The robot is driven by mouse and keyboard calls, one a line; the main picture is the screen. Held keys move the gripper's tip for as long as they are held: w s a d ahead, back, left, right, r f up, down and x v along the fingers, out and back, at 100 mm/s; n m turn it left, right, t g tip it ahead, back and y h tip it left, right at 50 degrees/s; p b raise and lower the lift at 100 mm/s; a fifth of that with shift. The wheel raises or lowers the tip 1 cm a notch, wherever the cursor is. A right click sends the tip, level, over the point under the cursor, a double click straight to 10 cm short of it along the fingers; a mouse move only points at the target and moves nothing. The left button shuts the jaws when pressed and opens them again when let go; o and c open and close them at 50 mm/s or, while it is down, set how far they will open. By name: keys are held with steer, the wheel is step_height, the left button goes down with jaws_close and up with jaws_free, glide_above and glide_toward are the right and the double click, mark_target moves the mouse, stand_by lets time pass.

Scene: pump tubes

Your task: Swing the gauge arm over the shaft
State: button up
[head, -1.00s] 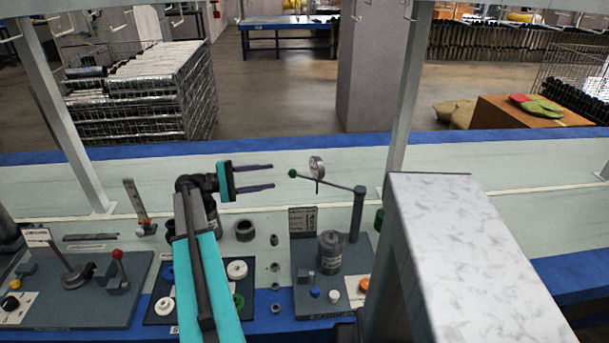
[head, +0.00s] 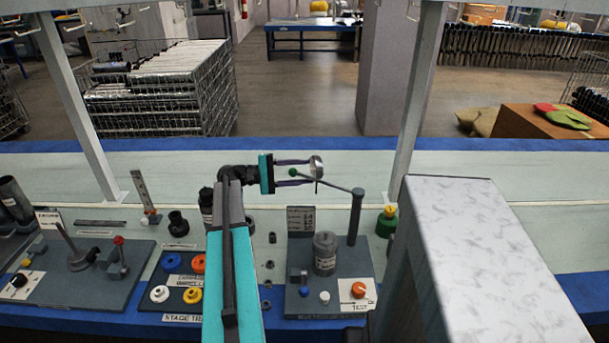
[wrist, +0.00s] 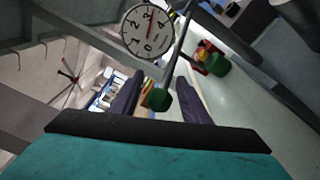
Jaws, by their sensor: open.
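The gauge arm (head: 338,186) is a thin rod reaching left from a grey post (head: 356,215), with a green knob (head: 293,172) at its free end. A round dial gauge (head: 316,166) hangs on it near the knob; its white face shows in the wrist view (wrist: 148,28). My gripper (head: 310,172) is open, its dark fingers at the knob and gauge. In the wrist view the green knob (wrist: 157,98) appears between the fingers; contact cannot be told. A labelled grey cylinder (head: 325,255), perhaps the shaft's housing, stands on the base plate (head: 300,300), below and right of the gauge.
A tray (head: 170,280) with coloured rings lies left of the base plate. Another fixture (head: 90,270) with a red-knobbed lever is farther left. A green and yellow object (head: 387,222) stands right of the post. A marbled box (head: 490,250) fills the right foreground.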

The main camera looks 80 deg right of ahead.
steer(key=shift+s+d, duration=0.1)
steer(key=shift+s, duration=0.5)
